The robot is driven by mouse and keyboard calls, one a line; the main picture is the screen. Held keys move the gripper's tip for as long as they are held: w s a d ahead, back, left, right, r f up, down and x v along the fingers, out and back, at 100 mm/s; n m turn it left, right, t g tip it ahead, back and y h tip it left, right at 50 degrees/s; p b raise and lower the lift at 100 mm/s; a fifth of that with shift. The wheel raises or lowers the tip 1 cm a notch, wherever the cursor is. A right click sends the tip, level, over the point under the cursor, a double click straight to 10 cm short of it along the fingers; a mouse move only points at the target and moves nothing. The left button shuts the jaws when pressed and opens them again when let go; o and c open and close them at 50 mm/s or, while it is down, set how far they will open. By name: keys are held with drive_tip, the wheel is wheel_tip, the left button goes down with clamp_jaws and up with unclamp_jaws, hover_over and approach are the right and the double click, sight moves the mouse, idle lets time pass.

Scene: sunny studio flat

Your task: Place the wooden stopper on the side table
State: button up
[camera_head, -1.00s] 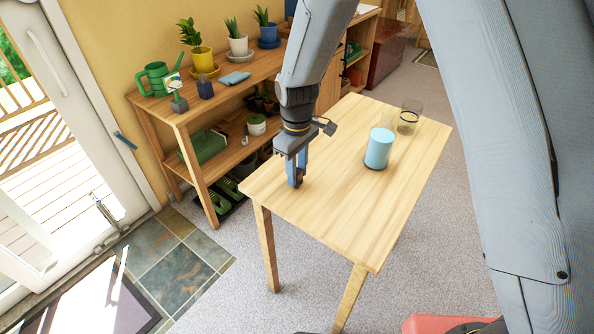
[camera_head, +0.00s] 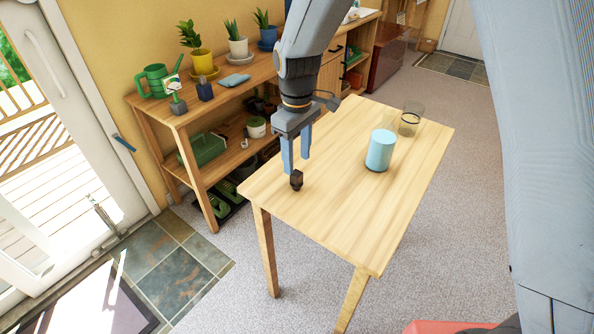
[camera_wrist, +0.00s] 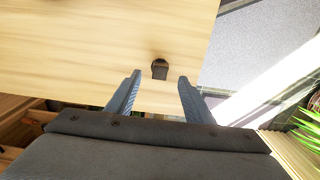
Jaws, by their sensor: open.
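The wooden stopper (camera_head: 296,181), a small dark brown piece, stands on the near left part of the light wooden side table (camera_head: 345,215). In the wrist view the stopper (camera_wrist: 159,70) shows dark against the pale tabletop (camera_wrist: 70,45), beyond and between the fingertips. My gripper (camera_head: 298,164) is open and empty, pointing down just above the stopper. Its two blue-grey fingers are spread apart and also show in the wrist view (camera_wrist: 160,80). No finger visibly grips the stopper.
A light blue cylinder (camera_head: 380,150) and a clear glass (camera_head: 410,119) with a dark ring stand towards the table's far right. A wooden shelf (camera_head: 215,105) with potted plants and a green watering can (camera_head: 157,80) stands behind on the left. The table's front is clear.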

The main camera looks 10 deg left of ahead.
sight(297, 173)
wheel_tip(297, 173, up, 6)
drive_tip(key=shift+b, duration=0.55)
drive_tip(key=s+d+f+m, duration=0.1)
drive_tip(key=s+d+m, duration=0.3)
drive_tip(key=d, duration=0.4)
drive_tip(key=s+d+f+m, duration=0.1)
drive_tip(key=s+d+m, duration=0.3)
drive_tip(key=d, duration=0.5)
drive_tip(key=s+d+f+m+t, duration=0.1)
drive_tip(key=s+d+m, duration=0.3)
drive_tip(key=s+d, duration=0.3)
drive_tip(key=shift+s+d, duration=0.4)
drive_tip(key=shift+d, duration=0.55)
